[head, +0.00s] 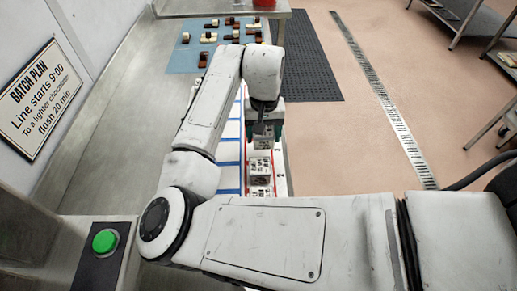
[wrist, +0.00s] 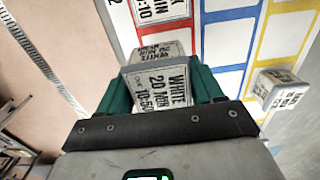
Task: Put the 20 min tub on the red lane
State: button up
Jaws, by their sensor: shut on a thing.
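My gripper (wrist: 162,84) is shut on a pale tub (wrist: 165,78) held between its two green fingers. The tub's label reads "WHITE 20 MIN" with a time under it. In the head view the held tub (head: 263,142) hangs beneath my gripper (head: 266,129), over or at the red-edged lane (head: 248,140). I cannot tell whether it touches the surface. Another labelled tub (head: 260,171) stands on that lane, nearer the head camera.
A blue lane (wrist: 228,48) and a yellow lane (wrist: 262,40) lie beside the red one. A further tub (wrist: 276,90) stands by the yellow lane. A wall sign (head: 40,98) reads "flush 20 min". Chocolate pieces lie on a blue mat (head: 183,60). A green button (head: 105,240) is at lower left.

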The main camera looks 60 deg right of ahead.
aim_at(258, 142)
jog(key=shift+w+f+b, duration=0.4)
jog(key=shift+w+f, duration=0.15)
jog(key=shift+f, duration=0.1)
jog(key=shift+w+d+f+b, duration=0.1)
jog(key=shift+w+f+b, duration=0.2)
jog(key=shift+f+b, duration=0.2)
notch_tip(258, 142, down, 3)
jog(key=b, duration=0.3)
jog(key=shift+w+r, duration=0.1)
jog(key=o, duration=1.1)
notch_tip(258, 142, up, 12)
jog(key=shift+b, duration=0.65)
